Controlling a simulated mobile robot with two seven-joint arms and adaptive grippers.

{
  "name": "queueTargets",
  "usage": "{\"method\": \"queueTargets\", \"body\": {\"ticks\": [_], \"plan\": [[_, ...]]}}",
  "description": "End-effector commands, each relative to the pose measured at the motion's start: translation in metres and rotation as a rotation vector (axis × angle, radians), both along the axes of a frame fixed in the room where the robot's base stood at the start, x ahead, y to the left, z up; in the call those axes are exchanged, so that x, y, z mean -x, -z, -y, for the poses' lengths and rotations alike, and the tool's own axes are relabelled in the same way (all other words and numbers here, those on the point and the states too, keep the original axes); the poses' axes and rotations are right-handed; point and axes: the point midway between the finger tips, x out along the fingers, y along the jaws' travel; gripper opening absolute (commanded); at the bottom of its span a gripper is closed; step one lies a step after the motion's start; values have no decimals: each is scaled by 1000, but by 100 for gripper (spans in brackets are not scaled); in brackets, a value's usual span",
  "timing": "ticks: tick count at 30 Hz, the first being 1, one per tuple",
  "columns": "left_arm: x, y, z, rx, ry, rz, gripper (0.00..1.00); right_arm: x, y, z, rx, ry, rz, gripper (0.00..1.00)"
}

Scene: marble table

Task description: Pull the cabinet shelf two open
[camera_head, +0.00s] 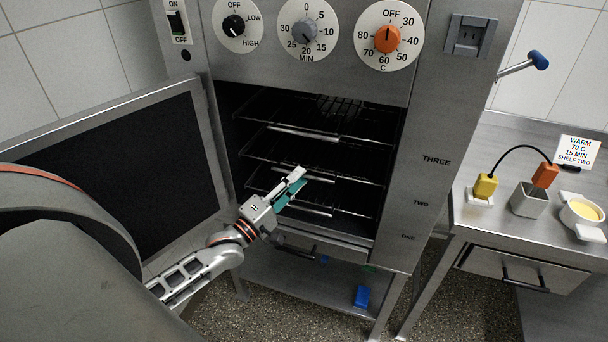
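The cabinet (420,120) stands with its door (130,165) swung open to the left. Inside are three wire racks, and the labels THREE, TWO and ONE run down its right post. The middle rack, shelf two (345,181), appears pushed in, with its front bar across the opening. My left gripper (302,178) is at the opening, with its fingertips over the left-middle part of that bar. Its fingers look close together, but I cannot tell whether they grip the bar. My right gripper is not in view.
The top rack (305,133) and bottom rack (350,213) lie close above and below my gripper. A steel counter (465,215) on the right holds a cup (530,200), a bowl (582,212) and a sign (578,151) reading SHELF TWO. A blue block (362,297) lies below the cabinet.

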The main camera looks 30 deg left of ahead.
Motion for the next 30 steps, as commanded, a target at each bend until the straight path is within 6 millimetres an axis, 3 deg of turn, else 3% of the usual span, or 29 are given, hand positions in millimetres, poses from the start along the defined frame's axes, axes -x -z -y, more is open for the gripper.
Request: {"method": "queueTargets", "body": {"ticks": [6, 16, 19, 30], "plan": [[-20, -5, 4, -1, 1, -1, 25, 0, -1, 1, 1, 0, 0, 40], [-23, -5, 5, -1, 1, -2, 25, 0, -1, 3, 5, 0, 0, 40], [-23, -5, 5, -1, 1, -2, 0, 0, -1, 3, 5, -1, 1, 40], [-25, -5, 4, -1, 1, -2, 0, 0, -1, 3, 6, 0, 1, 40]]}}
